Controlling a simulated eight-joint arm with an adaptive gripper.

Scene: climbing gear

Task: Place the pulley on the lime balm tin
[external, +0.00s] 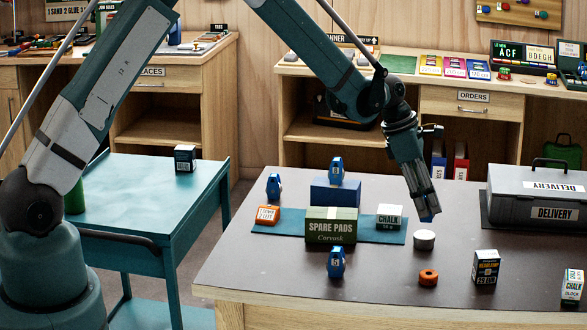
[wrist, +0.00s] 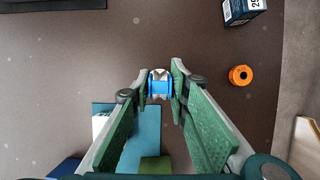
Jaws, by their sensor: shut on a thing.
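My gripper (external: 425,212) is shut on the blue pulley (wrist: 160,87), which sits between the fingertips in the wrist view (wrist: 160,84). In the external view only a small blue part of the pulley (external: 429,218) shows below the fingers. A small round tin with a pale lid (external: 424,239) stands on the table just below the pulley. No lime colour or readable label shows on it, so I cannot confirm it is the lime balm tin. In the wrist view the pulley largely hides what lies beneath it; pale edges show around it. The pulley appears slightly above the tin.
An orange tape roll (external: 428,277) and a headlamp box (external: 485,267) stand nearer the front. A grey delivery case (external: 540,195) is at right.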

